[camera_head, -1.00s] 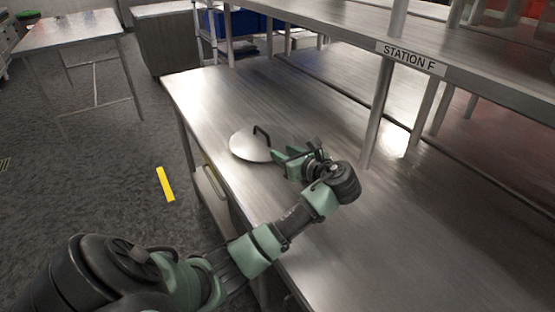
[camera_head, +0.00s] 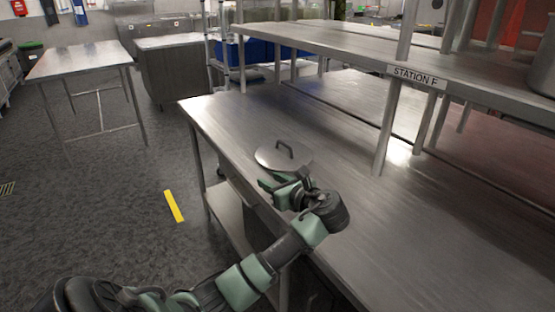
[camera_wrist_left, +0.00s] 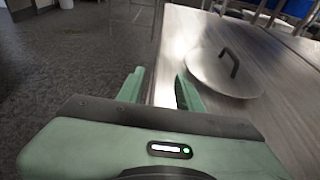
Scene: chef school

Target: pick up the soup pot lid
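The soup pot lid (camera_head: 270,157) is a round grey metal disc with a dark arched handle (camera_head: 286,148). It lies handle up on the metal worktop near its left edge. My left gripper (camera_head: 268,183) is just on the near side of the lid in the head view and hides a little of its near rim. In the left wrist view, my left gripper (camera_wrist_left: 158,92) is open with nothing between its fingers. There the lid (camera_wrist_left: 212,74) lies to the right of the right finger, apart from it, with its handle (camera_wrist_left: 230,62) in plain view. My right gripper is not in view.
The worktop (camera_head: 340,215) is largely bare around the lid. A post (camera_head: 389,130) and an upper shelf marked STATION F (camera_head: 416,77) stand to its right. Another metal table (camera_head: 82,60) is at the far left. Blue bins (camera_head: 245,50) are at the back.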

